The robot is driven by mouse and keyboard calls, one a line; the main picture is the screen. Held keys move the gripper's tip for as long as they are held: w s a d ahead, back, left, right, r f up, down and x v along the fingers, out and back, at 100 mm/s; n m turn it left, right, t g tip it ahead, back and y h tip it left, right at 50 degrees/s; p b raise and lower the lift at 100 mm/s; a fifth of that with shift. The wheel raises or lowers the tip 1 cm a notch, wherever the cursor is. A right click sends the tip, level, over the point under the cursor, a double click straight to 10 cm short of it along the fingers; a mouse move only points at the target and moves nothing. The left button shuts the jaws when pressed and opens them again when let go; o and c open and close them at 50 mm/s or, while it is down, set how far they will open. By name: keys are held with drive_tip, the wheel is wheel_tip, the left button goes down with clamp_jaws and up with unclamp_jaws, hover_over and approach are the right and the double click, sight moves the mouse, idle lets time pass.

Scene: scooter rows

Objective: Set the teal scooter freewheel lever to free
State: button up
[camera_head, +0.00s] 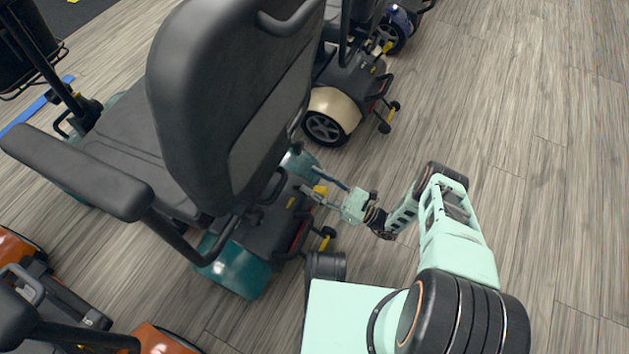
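The teal scooter (240,268) stands at left of centre with its dark seat toward me and its rear end facing right. A yellow lever piece (320,189) shows at its rear, and I take it to be the freewheel lever. Its setting cannot be read at this size. My gripper (309,180) reaches in from the right at the rear of the scooter. Its two fingers are spread apart, with the yellow piece showing between or just behind them. I cannot tell whether they touch it.
A cream scooter (333,104) stands just beyond, and a blue one (396,28) farther back. An orange scooter (172,340) is at lower left. The teal scooter's small rear wheels (326,238) stick out below my gripper. The wooden floor (560,150) at right is clear.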

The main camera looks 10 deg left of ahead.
sight(314, 188)
drive_tip(key=shift+r, duration=0.1)
wheel_tip(314, 188, up, 10)
idle(0.7)
idle(0.5)
